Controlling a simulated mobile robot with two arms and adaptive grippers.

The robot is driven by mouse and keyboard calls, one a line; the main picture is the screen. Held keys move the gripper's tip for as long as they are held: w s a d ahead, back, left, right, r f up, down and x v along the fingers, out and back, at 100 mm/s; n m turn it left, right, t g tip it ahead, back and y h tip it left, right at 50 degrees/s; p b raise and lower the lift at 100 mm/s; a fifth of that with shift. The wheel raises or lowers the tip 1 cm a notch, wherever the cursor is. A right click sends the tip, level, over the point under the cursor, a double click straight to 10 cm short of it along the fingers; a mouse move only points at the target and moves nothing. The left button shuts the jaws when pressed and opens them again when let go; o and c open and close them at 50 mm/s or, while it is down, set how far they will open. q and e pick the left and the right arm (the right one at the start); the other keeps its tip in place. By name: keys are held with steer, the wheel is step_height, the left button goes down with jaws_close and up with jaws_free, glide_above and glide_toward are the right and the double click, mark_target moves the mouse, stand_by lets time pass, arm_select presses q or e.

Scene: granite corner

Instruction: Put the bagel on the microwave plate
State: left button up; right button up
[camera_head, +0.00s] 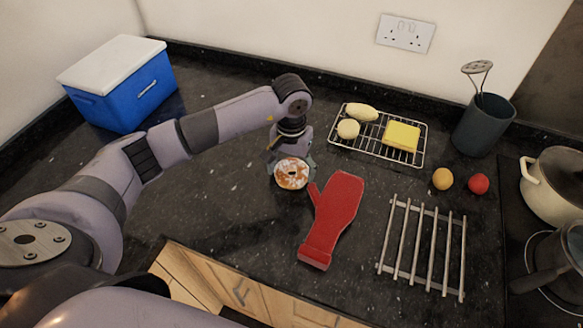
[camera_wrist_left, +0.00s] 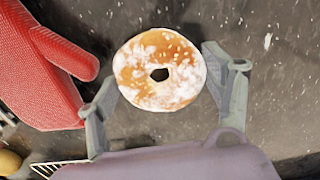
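The bagel (camera_head: 291,174), golden with a white dusting and a hole, is on or just above the dark counter, left of the red mitt. It also shows whole in the left wrist view (camera_wrist_left: 160,71). My left gripper (camera_head: 292,163) is at the bagel, reaching down from above. In the left wrist view its fingers (camera_wrist_left: 160,66) stand on either side of the bagel, very close to its edges. Whether they press on it I cannot tell. No microwave or microwave plate is in view. My right gripper is not in view.
A red oven mitt (camera_head: 335,215) lies just right of the bagel. A wire rack with food (camera_head: 418,158), a metal trivet (camera_head: 424,247), round fruits (camera_head: 443,179), a utensil pot (camera_head: 484,125) and a cooking pot (camera_head: 556,185) are further right. A blue cooler (camera_head: 122,95) stands back left.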

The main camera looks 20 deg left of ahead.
arm_select(q)
steer(key=o, duration=0.5)
steer(key=shift+c, duration=0.2)
